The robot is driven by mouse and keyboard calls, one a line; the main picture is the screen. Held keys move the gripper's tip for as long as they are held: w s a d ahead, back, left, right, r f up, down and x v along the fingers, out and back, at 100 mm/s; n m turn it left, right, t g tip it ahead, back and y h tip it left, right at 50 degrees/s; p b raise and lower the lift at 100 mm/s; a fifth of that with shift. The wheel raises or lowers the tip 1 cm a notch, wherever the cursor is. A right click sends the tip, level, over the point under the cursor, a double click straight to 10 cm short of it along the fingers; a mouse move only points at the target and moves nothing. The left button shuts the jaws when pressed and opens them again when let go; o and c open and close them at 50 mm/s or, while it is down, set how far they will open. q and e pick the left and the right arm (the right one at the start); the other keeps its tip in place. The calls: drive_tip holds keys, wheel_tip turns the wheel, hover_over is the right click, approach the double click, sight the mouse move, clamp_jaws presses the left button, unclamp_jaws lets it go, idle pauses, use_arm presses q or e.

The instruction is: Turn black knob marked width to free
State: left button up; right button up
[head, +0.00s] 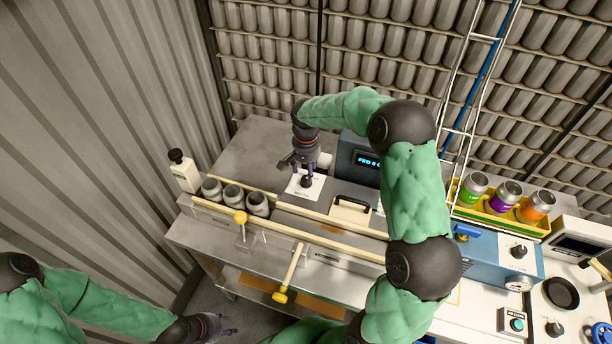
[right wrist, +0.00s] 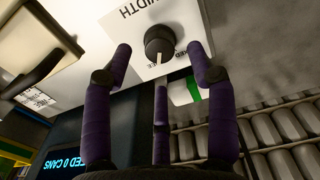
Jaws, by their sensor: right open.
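The black knob (right wrist: 160,43) sits on a white plate (right wrist: 140,30) printed WIDTH, upside down in the right wrist view. A pale pointer line on the knob points toward the bottom of that view. In the head view the white plate (head: 292,187) lies on the machine top below my right gripper (head: 303,179). My right gripper (right wrist: 161,62) is open, with its purple fingers spread around the knob and apparently not touching it. No FREE marking is readable. My left gripper (head: 226,325) is low at the left, away from the machine, with fingertips apart and empty.
A dark display box (head: 360,158) stands right of the knob. Grey cans (head: 233,195) stand between cream rails at left. A yellow tray (head: 490,208) with colored cans is at right. A yellow-knobbed lever (head: 288,275) projects at the front.

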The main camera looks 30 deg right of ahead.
sight(306, 179)
wheel_tip(306, 179, up, 8)
idle(0.7)
